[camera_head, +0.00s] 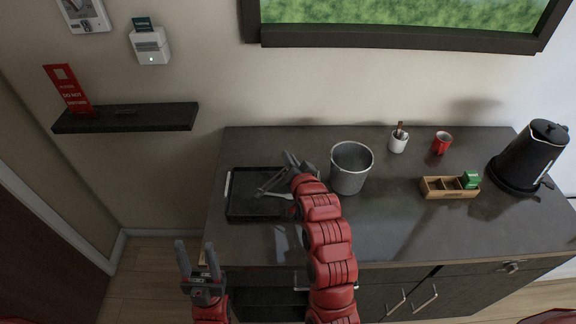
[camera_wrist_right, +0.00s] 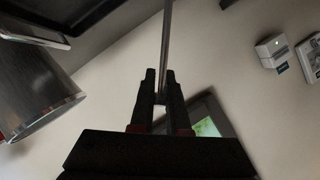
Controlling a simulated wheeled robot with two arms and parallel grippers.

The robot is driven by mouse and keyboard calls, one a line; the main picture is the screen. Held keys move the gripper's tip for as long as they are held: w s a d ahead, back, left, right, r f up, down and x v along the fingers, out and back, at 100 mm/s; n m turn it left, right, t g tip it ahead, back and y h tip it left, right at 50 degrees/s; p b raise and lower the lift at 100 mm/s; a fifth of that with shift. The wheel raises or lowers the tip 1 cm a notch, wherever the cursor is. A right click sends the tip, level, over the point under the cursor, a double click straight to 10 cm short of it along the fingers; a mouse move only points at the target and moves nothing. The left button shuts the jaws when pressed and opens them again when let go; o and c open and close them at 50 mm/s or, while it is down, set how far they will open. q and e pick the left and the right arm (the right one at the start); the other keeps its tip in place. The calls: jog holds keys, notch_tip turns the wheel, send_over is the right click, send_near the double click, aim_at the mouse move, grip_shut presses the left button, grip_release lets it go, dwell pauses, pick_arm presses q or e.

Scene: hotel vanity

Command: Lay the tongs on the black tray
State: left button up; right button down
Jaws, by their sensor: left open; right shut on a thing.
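The black tray (camera_head: 242,208) lies on the left end of the dark counter, with a pale handle at its left edge. My right gripper (camera_head: 292,161) is above the tray's right side, shut on the metal tongs (camera_head: 270,184). In the head view the tongs' arms spread leftward over the tray; I cannot tell whether they touch it. In the wrist view my right gripper (camera_wrist_right: 160,90) grips a thin grey bar of the tongs (camera_wrist_right: 166,42). My left gripper (camera_head: 199,262) is open and empty, in front of the counter's left front corner.
A metal bucket (camera_head: 350,168) stands close to the right of my right gripper. Farther right are a white cup (camera_head: 398,143), a red mug (camera_head: 441,143), a wooden divided box (camera_head: 449,188) and a black kettle (camera_head: 533,157). The counter's front middle is clear.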

jog(key=f, duration=0.1)
jog(key=f+p, duration=0.1)
jog(key=w+f+p, duration=0.1)
jog(key=shift+a+f, duration=0.25)
jog(key=shift+f, duration=0.1)
jog(key=shift+w+f, duration=0.1)
jog(key=c, duration=1.4)
grip_release()
jog(key=shift+f, duration=0.15)
jog(key=o, duration=0.5)
